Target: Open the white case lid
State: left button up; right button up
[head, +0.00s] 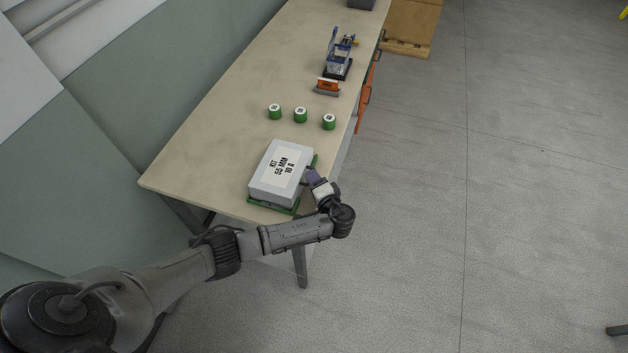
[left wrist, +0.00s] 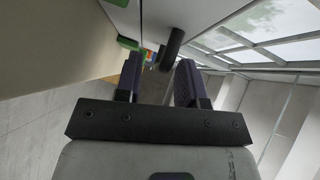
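The white case (head: 272,178), lettered "KIT 55 MM 10 A" on its lid, sits shut on a green base (head: 270,206) at the near end of the bench. My left gripper (head: 311,173) is at the case's right side. In the left wrist view the two fingers of my left gripper (left wrist: 160,62) are apart with a clear gap. A dark round bar (left wrist: 172,48) shows just beyond the fingertips, against a pale surface that looks like the case. I cannot tell whether the fingers touch it. My right gripper is not in view.
Several green round pieces with white tops, one of them (head: 300,115), stand behind the case on the bench (head: 215,135). Farther back are an orange-and-grey block (head: 327,87) and a blue-and-black device (head: 339,58). Orange handles (head: 364,98) stick out along the bench's right side.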

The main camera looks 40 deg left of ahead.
pick_arm(q)
jog(key=shift+c, duration=0.5)
grip_shut()
jog(key=shift+r, duration=0.15)
